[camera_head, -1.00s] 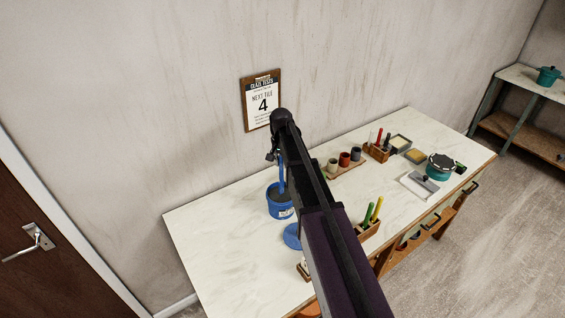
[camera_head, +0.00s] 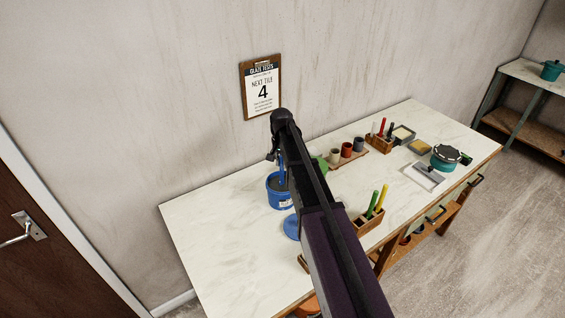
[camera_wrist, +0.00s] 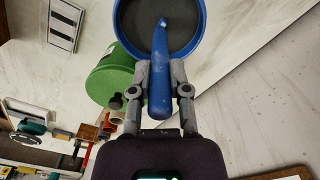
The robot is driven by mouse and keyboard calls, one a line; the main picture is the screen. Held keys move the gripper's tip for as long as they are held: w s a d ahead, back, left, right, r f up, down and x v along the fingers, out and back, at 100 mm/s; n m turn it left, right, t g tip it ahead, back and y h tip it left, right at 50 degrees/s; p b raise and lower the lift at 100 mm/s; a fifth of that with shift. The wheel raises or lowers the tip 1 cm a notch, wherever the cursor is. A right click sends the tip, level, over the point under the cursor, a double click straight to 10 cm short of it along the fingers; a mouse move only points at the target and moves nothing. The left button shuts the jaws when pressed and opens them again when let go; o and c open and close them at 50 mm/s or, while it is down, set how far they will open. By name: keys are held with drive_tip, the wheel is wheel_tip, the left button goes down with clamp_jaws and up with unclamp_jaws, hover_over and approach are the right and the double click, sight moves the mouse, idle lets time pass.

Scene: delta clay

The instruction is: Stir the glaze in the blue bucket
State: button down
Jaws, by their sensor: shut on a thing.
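The blue bucket (camera_head: 279,199) stands on the white-topped table, partly behind my arm. Its round rim also shows at the top of the wrist view (camera_wrist: 204,25), with dark grey glaze (camera_wrist: 178,38) inside. My gripper (camera_wrist: 161,92) is shut on a blue stirring stick (camera_wrist: 160,75), which points toward the bucket. In the head view the stick (camera_head: 281,172) stands nearly upright, with its lower end at the bucket's mouth. I cannot tell how deep its tip is in the glaze.
Cups (camera_head: 347,150), tool holders (camera_head: 368,221) and a teal pot (camera_head: 445,158) are to the right. The table's left end (camera_head: 215,235) is clear.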

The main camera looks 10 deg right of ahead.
drive_tip(key=shift+f+b, duration=0.35)
drive_tip(key=shift+f, duration=0.2)
drive_tip(key=shift+a, duration=0.1)
